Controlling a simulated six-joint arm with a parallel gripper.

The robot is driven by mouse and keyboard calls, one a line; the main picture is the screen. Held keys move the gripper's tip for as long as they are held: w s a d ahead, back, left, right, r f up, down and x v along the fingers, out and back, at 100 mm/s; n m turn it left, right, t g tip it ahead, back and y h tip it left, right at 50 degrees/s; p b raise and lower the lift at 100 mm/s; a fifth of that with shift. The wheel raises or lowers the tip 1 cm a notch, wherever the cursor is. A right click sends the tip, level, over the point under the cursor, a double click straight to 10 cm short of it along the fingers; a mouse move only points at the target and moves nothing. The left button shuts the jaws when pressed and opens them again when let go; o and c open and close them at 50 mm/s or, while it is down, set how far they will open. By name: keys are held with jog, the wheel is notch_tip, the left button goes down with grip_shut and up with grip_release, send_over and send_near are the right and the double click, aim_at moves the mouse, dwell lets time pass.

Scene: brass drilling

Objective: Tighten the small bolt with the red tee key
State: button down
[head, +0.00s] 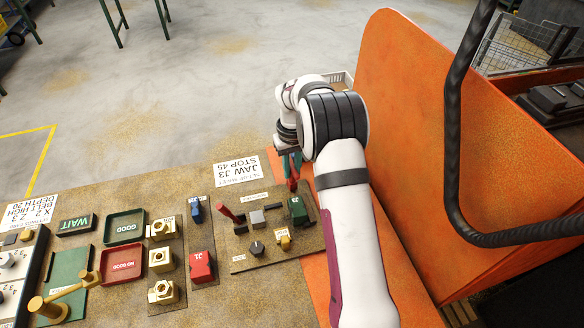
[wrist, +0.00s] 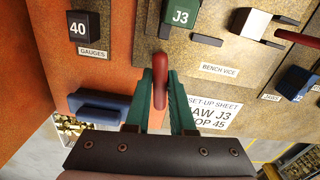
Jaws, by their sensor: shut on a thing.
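My gripper (wrist: 159,78) has green fingers and is shut on a red handle, which I take to be the red tee key (wrist: 163,60). Its rounded red end shows between the fingertips in the wrist view; its far end is hidden. In the head view my gripper (head: 290,163) is at the far right of the bench, with the red key (head: 292,184) below it. The key is close to the green J3 block (wrist: 181,17), which shows in the head view too (head: 298,209). I cannot tell whether they touch. I cannot pick out the small bolt.
The bench vice board (head: 272,262) carries a grey block (head: 257,217), a black knob (head: 257,248) and another red handle (head: 229,211). A black block marked 40 (wrist: 84,26) and a blue-black piece (wrist: 103,104) are left in the wrist view. An orange panel (head: 400,120) stands right.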

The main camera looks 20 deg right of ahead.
jog(key=shift+n, duration=0.7)
jog(key=shift+r, duration=0.1)
jog(key=shift+r, duration=3.45)
